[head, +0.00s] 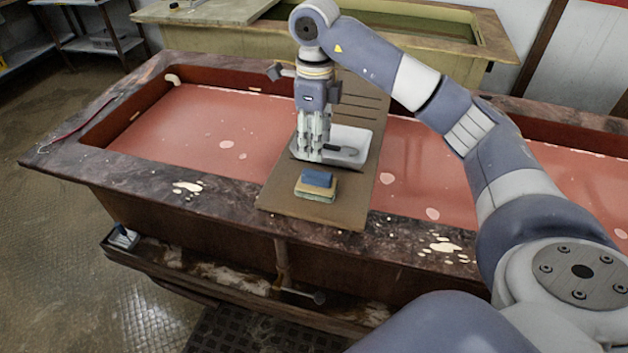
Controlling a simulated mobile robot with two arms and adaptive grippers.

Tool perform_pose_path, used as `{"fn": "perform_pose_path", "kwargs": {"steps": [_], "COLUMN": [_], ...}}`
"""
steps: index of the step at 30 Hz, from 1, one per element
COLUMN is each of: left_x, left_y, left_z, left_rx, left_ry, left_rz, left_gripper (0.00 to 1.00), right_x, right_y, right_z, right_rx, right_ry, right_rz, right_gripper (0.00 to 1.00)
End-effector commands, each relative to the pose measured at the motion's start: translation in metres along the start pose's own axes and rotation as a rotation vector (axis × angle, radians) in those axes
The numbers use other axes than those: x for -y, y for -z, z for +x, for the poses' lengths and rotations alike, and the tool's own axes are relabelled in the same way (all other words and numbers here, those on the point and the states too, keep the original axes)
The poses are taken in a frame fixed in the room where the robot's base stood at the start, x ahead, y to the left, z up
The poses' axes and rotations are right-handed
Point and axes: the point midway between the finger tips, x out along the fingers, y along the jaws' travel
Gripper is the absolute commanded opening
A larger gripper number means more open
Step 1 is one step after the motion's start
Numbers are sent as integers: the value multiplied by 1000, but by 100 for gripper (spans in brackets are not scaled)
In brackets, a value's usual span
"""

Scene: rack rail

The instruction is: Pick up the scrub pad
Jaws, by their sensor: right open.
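A blue pad (318,179) lies on top of a yellowish pad (315,193), stacked near the front end of a brown board. I take one of these as the scrub pad but cannot tell which. My right gripper (314,153) points down above the board, just behind the stack and at the left side of a pale tray (362,145). It is open, with nothing seen between its fingers. The fingers look apart from the pads. My left gripper is not in view.
The board (290,200) lies across a trough (150,172) of reddish liquid. A small blue and white item (123,236) sits on the lower ledge at left. The board is bare around the stack.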

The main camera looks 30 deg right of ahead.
Motion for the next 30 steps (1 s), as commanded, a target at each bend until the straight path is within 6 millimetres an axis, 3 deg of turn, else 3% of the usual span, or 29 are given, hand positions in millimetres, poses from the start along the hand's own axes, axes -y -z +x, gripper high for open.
{"fn": "perform_pose_path", "kwargs": {"steps": [6, 16, 24, 30], "left_x": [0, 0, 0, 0], "left_y": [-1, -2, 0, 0], "left_z": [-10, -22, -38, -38], "left_rx": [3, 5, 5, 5], "left_ry": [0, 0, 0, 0], "left_rz": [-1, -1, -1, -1], "left_gripper": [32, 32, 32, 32], "right_x": [-1, 0, 0, 1], "right_y": [2, 3, 5, 4], "right_z": [34, 62, 99, 105], "right_rx": [-6, -6, -3, -1], "right_ry": [-3, -3, -3, -2], "right_rz": [1, 0, -2, -2], "right_gripper": [45, 45, 45, 45]}}
